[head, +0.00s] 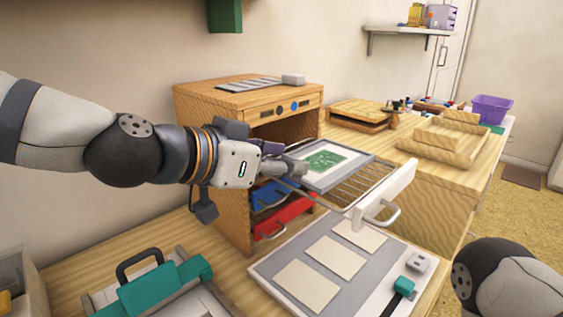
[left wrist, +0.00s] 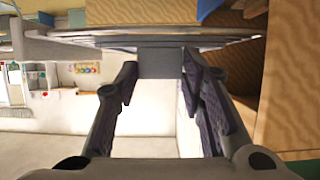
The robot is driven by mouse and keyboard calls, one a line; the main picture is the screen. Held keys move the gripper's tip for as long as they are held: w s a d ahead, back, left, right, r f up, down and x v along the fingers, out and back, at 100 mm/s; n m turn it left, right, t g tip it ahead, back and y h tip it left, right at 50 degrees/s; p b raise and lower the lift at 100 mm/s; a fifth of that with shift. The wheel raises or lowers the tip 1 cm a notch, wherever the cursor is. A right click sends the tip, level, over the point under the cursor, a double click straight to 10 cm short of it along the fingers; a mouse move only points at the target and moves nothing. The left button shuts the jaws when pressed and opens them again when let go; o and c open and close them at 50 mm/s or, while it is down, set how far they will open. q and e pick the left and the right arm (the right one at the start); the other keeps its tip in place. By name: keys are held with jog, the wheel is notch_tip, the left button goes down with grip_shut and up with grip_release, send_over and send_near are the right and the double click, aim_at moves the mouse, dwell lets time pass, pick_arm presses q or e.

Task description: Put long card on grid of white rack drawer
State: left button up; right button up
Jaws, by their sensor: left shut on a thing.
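The long card (head: 308,174) is a grey board with a white panel and a green print. It lies flat over the wire grid (head: 362,183) of the pulled-out drawer with the white front (head: 392,192). I cannot tell if it rests on the grid or is held just above it. My left gripper (head: 290,168) is shut on the card's near left edge. In the left wrist view, my left gripper (left wrist: 160,85) has its fingers either side of a grey piece, with flat edges above it. My right gripper is out of view.
The wooden cabinet (head: 240,97) stands behind the drawer. A blue drawer (head: 272,194) and a red drawer (head: 285,216) sit below. A grey board with pale cards (head: 308,284) lies in front. A teal-handled device (head: 160,290) stands front left.

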pick_arm(q)
jog(key=shift+f, duration=0.1)
jog(key=o, duration=1.3)
jog(key=shift+c, duration=0.2)
jog(key=p+v, duration=0.2)
jog(key=v, duration=1)
jog(key=shift+p, duration=0.4)
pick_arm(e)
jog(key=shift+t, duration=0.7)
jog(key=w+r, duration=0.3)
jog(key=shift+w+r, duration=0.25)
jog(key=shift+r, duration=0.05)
